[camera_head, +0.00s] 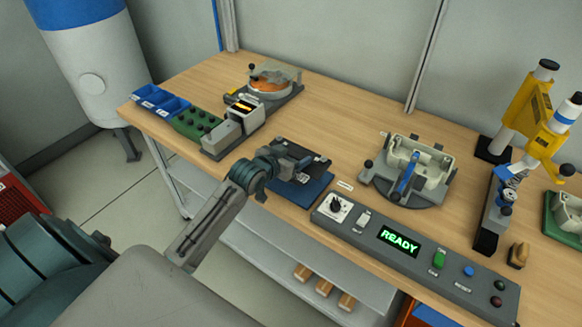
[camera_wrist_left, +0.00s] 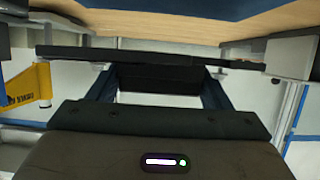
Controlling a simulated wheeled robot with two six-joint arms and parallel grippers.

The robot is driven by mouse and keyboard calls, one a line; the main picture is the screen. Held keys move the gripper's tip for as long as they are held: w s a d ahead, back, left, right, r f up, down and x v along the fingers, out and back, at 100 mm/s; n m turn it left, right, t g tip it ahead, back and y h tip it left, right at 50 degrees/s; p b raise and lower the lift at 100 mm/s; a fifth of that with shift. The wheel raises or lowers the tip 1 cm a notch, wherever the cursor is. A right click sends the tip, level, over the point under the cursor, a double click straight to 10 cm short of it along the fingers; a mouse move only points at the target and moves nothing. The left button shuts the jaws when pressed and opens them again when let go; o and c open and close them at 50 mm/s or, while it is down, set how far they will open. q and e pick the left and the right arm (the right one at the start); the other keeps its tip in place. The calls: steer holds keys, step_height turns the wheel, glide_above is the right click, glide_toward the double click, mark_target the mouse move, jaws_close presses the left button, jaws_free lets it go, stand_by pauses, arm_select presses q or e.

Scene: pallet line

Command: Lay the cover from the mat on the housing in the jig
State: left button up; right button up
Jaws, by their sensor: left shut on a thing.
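The dark, flat cover (camera_head: 303,153) is held by my left gripper (camera_head: 286,162) above the blue mat (camera_head: 303,194). In the left wrist view the cover (camera_wrist_left: 150,52) shows edge-on as a thin dark slab across the fingers of the left gripper (camera_wrist_left: 160,78). The pale housing (camera_head: 432,166) sits in the grey jig (camera_head: 397,191), to the right of the mat. A blue lever part lies across the housing's front. My right gripper is in neither view.
A control box (camera_head: 415,244) with a green READY display stands along the front edge. A yellow tool stand (camera_head: 527,108) is at right. A green block (camera_head: 194,124), blue bins (camera_head: 160,98) and an orange round fixture (camera_head: 270,82) are at left.

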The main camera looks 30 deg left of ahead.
arm_select(q)
steer(key=shift+f+p, duration=0.4)
steer(key=shift+f, duration=2.2)
steer(key=shift+f, duration=0.1)
steer(key=o, duration=1)
